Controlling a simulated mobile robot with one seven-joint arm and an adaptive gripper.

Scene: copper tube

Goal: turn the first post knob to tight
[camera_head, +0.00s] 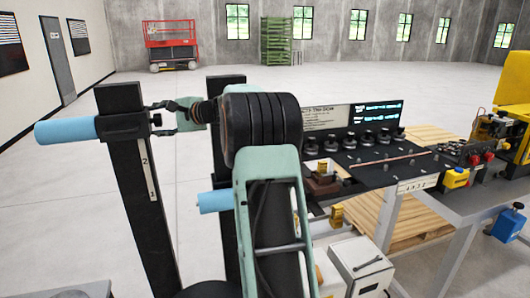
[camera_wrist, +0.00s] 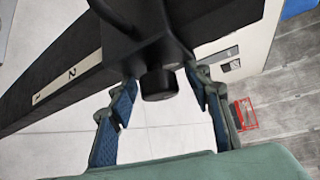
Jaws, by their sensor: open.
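A black knob (camera_head: 157,120) sticks out of the dark clamp (camera_head: 124,126) near the top of the left black post (camera_head: 137,190). The post carries a white strip with marks 1 and 2. My gripper (camera_head: 154,119) is open, its fingers on either side of the knob. In the wrist view my gripper (camera_wrist: 160,86) has its blue-padded fingers apart, with the knob (camera_wrist: 158,84) between them and a gap visible on each side. The clamp block (camera_wrist: 150,45) is behind the knob. I cannot read the knob's turn or any tight mark.
A light-blue bar (camera_head: 65,131) juts left from the clamp. A second black post (camera_head: 226,90) stands behind my arm, with another light-blue bar (camera_head: 213,201) beside it. A workbench (camera_head: 440,188) with a copper tube (camera_head: 390,160) and several dark knobs lies to the right. Floor at left is clear.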

